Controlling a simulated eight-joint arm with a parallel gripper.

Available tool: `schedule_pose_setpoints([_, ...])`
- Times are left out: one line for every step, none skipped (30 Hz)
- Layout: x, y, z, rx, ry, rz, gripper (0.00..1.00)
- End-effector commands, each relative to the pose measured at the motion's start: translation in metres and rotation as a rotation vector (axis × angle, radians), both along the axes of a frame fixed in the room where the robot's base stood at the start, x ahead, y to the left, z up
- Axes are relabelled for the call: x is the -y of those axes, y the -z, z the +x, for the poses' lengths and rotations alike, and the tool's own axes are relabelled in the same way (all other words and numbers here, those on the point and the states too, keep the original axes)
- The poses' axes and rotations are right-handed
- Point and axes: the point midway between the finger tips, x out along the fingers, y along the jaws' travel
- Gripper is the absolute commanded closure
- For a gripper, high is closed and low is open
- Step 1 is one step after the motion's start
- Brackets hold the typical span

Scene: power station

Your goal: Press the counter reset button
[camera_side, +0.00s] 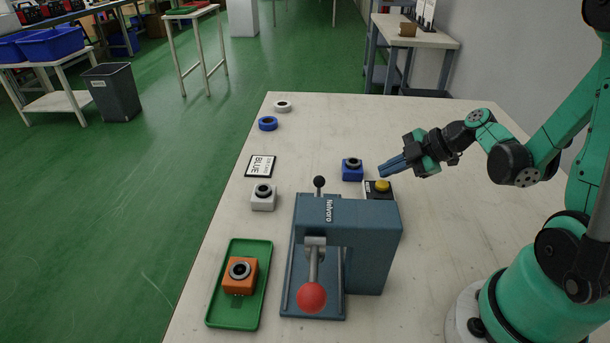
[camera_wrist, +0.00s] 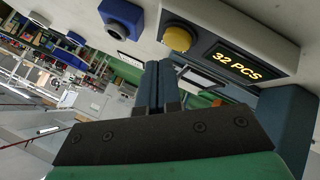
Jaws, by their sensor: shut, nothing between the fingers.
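The counter is a small box with a round yellow button (camera_side: 383,185) on top, standing behind the blue press. In the wrist view the yellow button (camera_wrist: 178,39) sits beside a dark display (camera_wrist: 236,63) that reads "32 PCS". My gripper (camera_side: 382,170) is shut and empty, its blue fingers pointing left just above the button in the side view. In the wrist view the fingertips (camera_wrist: 158,66) appear close to the button, seemingly apart from it; the exact gap is hard to tell.
The blue press (camera_side: 372,250) with a red-knobbed lever stands in front of the counter. A blue block (camera_side: 352,174) is just left of it. A white block (camera_side: 263,203), a sign (camera_side: 261,166) and a green tray (camera_side: 258,300) with an orange block (camera_side: 239,285) lie further left.

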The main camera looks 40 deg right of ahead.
Motion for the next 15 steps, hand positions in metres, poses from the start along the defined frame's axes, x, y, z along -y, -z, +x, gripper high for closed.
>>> schedule_pose_setpoints([0.0, 0.0, 0.0, 0.0, 0.0, 0.0, 1.0])
schedule_pose_setpoints([0.0, 0.0, 0.0, 0.0, 0.0, 0.0, 1.0])
schedule_pose_setpoints([0.0, 0.0, 0.0, 0.0, 0.0, 0.0, 1.0])
schedule_pose_setpoints([0.0, 0.0, 0.0, 0.0, 0.0, 0.0, 1.0])
schedule_pose_setpoints([0.0, 0.0, 0.0, 0.0, 0.0, 0.0, 1.0])
schedule_pose_setpoints([0.0, -0.001, 0.0, 0.0, 0.0, 0.0, 1.0])
schedule_pose_setpoints([0.0, -0.002, 0.0, 0.0, 0.0, 0.0, 1.0])
schedule_pose_setpoints([0.0, -0.004, 0.0, 0.0, 0.0, 0.0, 1.0])
schedule_pose_setpoints([0.0, -0.008, 0.0, 0.0, 0.0, 0.0, 1.0])
schedule_pose_setpoints([0.0, -0.01, 0.0, 0.0, 0.0, 0.0, 1.0])
schedule_pose_setpoints([0.0, -0.014, 0.0, 0.0, 0.0, 0.0, 1.0])
schedule_pose_setpoints([0.0, -0.018, 0.0, 0.0, 0.0, 0.0, 1.0])
schedule_pose_setpoints([0.0, -0.021, 0.0, 0.0, 0.0, 0.0, 1.0])
schedule_pose_setpoints([0.0, -0.024, 0.0, 0.0, 0.0, 0.0, 1.0])
schedule_pose_setpoints([0.0, -0.028, 0.0, 0.0, 0.0, 0.0, 1.0])
